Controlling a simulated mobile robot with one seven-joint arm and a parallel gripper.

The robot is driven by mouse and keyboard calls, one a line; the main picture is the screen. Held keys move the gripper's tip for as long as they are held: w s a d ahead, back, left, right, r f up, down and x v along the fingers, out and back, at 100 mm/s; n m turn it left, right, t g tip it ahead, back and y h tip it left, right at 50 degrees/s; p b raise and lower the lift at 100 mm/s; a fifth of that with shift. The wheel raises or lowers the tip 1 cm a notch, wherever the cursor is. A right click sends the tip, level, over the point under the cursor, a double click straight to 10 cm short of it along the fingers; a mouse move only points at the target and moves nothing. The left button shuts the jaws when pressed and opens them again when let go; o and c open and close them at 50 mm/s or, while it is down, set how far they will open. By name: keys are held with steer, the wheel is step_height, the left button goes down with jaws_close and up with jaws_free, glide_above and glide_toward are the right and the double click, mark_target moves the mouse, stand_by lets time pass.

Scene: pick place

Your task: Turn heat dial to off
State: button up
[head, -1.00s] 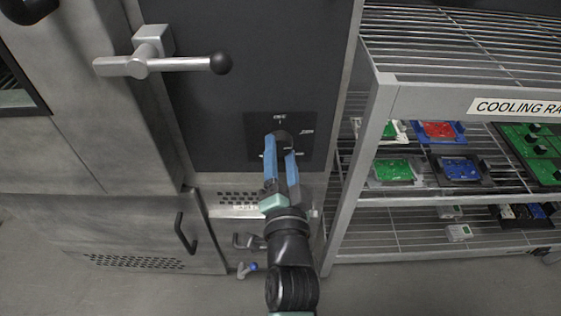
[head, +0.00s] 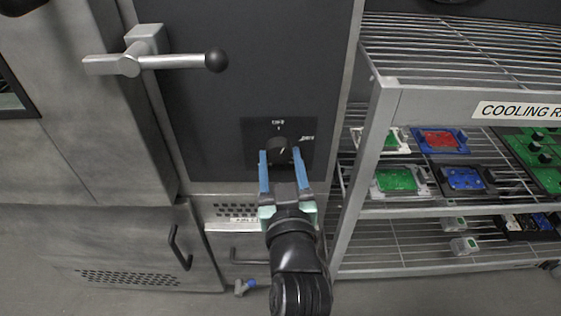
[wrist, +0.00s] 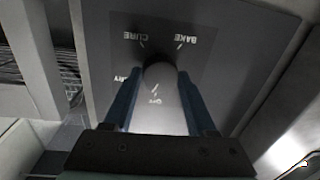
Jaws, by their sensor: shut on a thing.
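The heat dial (head: 279,148) is a round dark knob on a black panel (head: 307,160). It also shows in the wrist view (wrist: 160,76), where the upside-down labels read CURE, BAKE, DRY and OFF. The dial's pale mark points roughly toward OFF, slightly to the DRY side. My gripper (head: 281,153) has its two blue fingers on either side of the dial, shut on it. In the wrist view the gripper (wrist: 157,76) has its fingertips against the dial's two sides. The exact contact is partly hidden.
A latch handle with a black ball end (head: 215,60) sticks out at upper left. A cooling rack (head: 372,150) with boards on its shelves stands close on the right. A lower cabinet door has a dark handle (head: 177,249). Free space lies in front of the panel.

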steer(key=n, duration=0.4)
steer(key=shift+n+g, duration=0.3)
stand_by(0.5)
steer(key=o, duration=1.4)
steer(key=shift+c, duration=0.2)
steer(key=s+p, duration=0.2)
steer(key=s, duration=1.1)
steer(key=shift+d+r, duration=0.35)
steer(key=shift+d, duration=0.1)
